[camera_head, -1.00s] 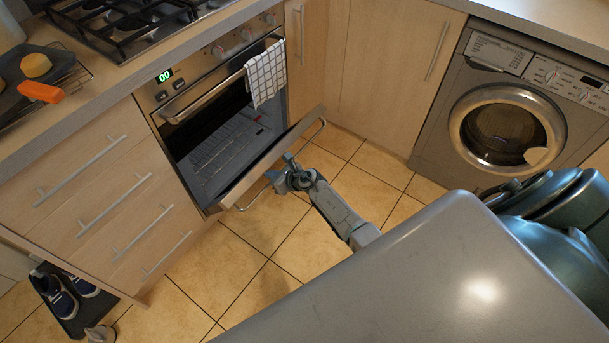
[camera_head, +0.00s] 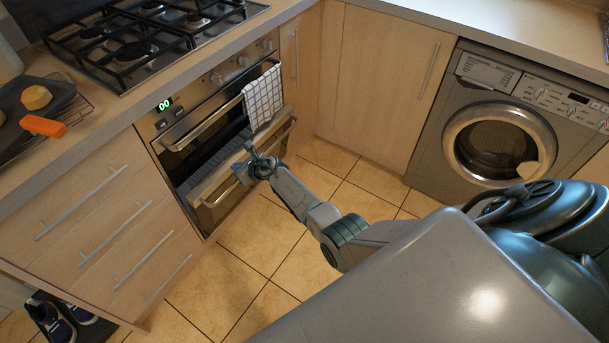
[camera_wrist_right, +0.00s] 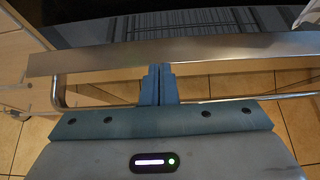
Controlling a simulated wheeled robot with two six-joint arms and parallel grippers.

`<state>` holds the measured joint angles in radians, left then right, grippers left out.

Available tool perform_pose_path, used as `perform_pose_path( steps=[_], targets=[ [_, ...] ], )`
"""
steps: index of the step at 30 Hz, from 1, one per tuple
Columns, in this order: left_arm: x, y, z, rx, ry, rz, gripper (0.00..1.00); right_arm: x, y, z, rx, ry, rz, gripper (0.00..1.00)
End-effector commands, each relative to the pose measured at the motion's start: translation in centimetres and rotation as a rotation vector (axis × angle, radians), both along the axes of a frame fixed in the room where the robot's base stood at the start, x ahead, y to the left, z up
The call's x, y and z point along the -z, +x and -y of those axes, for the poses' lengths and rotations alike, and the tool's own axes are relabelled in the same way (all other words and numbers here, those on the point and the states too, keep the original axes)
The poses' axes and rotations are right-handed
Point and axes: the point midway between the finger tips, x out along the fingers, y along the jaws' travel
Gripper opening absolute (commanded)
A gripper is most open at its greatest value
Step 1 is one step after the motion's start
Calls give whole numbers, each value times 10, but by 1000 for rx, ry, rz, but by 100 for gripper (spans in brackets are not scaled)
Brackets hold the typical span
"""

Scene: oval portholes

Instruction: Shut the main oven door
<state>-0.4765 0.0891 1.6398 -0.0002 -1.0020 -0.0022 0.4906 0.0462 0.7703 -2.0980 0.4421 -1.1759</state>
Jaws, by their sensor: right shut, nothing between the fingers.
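The main oven door (camera_head: 272,137) is partly open, hinged at the bottom and tilted outward, with a dark gap above it showing the oven cavity (camera_head: 212,154). Its bar handle (camera_head: 214,201) runs along the outer face and also shows in the right wrist view (camera_wrist_right: 90,100). My right gripper (camera_head: 249,157) is shut and empty at the middle of the door's upper edge. In the right wrist view its closed fingers (camera_wrist_right: 158,70) overlap the door's metal top edge (camera_wrist_right: 230,48); whether they touch it is unclear. My left gripper is out of view.
A checked towel (camera_head: 264,97) hangs on the upper door's handle, close above the main door. A washing machine (camera_head: 500,140) stands right. The tiled floor (camera_head: 255,235) before the oven is clear.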

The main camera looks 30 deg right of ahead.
Motion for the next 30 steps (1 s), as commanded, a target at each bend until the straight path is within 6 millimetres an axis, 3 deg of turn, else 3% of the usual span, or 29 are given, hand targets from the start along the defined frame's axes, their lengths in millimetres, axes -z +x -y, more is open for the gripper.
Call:
perform_pose_path(
  steps=[3, 10, 30],
  targets=[
    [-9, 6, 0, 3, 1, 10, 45, -4, 17, -7, 0, 0, 0, 0],
    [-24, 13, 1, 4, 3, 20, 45, -8, 36, -15, 0, 1, -1, 0],
    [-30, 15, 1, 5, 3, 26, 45, -10, 40, -14, 1, -1, -1, 0]
  ],
)
